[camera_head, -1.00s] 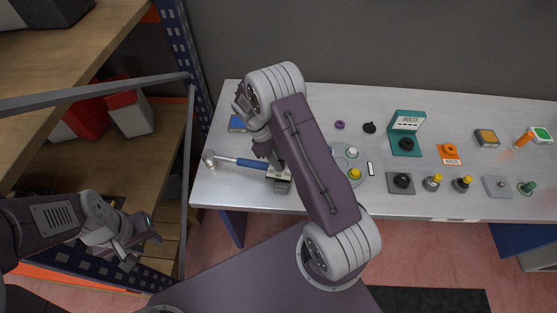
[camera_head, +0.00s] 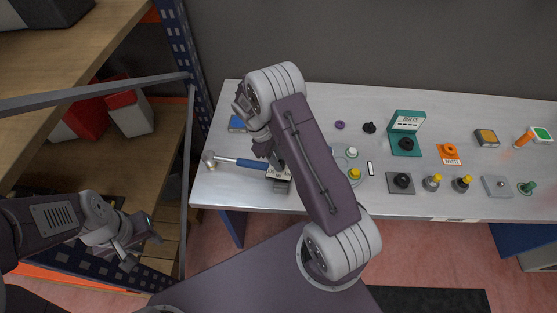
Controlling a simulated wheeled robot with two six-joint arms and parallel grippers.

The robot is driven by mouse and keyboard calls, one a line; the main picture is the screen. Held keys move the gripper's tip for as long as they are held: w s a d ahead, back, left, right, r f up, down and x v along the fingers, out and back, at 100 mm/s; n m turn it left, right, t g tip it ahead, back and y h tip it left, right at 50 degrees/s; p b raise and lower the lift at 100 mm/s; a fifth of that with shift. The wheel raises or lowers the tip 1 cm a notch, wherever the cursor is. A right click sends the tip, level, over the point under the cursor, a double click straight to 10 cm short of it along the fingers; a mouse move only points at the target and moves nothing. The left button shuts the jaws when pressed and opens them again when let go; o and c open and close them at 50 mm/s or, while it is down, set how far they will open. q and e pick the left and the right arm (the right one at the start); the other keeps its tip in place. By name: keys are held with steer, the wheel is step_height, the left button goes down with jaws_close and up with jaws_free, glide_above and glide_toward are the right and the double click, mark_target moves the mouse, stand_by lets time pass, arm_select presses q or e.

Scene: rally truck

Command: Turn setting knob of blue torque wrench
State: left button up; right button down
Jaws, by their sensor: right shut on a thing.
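The blue torque wrench (camera_head: 243,162) lies near the left front of the grey workbench. Its round metal head (camera_head: 208,160) points left and its blue handle points right. The handle's right end, with the setting knob, is hidden under my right gripper (camera_head: 275,166). That gripper is shut on this end of the wrench, but its fingertips are mostly covered by its own wrist. A small dark block with a light top (camera_head: 279,180) sits just below the gripper. My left gripper (camera_head: 142,252) is open and empty, low on the left beside the shelf, well away from the wrench.
A wooden shelf rack (camera_head: 165,160) with red and grey boxes stands left of the workbench (camera_head: 330,98). A small blue item (camera_head: 236,124) lies behind the wrench. Right of my arm are a green stand (camera_head: 405,144), an orange piece (camera_head: 450,150) and several knobs and plates.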

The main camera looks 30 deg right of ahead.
steer(key=c, duration=1.1)
jaws_free()
steer(key=shift+r, duration=0.15)
steer(key=shift+b+v, duration=0.9)
steer(key=shift+v, duration=3.55)
